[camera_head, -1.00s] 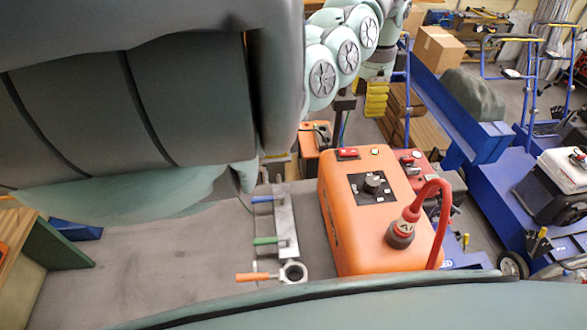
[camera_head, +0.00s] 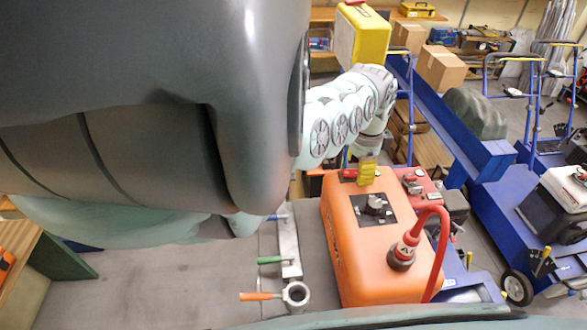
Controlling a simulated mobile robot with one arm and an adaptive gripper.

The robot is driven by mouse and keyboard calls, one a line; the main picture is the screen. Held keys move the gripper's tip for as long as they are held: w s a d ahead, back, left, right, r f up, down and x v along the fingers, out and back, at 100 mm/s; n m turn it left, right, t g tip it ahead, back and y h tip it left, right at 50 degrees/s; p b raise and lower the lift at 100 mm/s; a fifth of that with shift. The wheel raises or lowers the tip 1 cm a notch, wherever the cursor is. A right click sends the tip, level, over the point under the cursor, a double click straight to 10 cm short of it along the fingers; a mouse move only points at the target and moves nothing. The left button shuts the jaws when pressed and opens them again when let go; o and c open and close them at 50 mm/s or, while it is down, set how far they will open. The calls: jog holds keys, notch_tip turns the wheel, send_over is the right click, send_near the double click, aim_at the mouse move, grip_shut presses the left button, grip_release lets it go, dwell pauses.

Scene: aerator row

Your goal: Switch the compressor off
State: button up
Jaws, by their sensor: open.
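An orange machine (camera_head: 352,245), which looks like the compressor, stands on the grey bench. A black dial (camera_head: 375,205) sits in a dark panel on its top, and a red hose (camera_head: 436,235) leaves its near right corner. A red switch (camera_head: 349,174) is at the far left of its top, partly covered. My arm comes down from above behind the machine. My gripper (camera_head: 367,171), seen as yellow finger parts, is open just right of the switch, over the far edge. Whether it touches the top is unclear.
A red unit with a gauge (camera_head: 414,184) stands close behind the orange machine. A metal bar with coloured handles (camera_head: 288,248) lies to its left, with a ring clamp (camera_head: 296,295) in front. The bench (camera_head: 160,285) farther left is clear. Blue carts fill the right.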

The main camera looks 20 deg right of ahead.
jog(key=shift+f, duration=0.35)
jog(key=shift+o, duration=0.3)
grip_shut()
dwell(0.4)
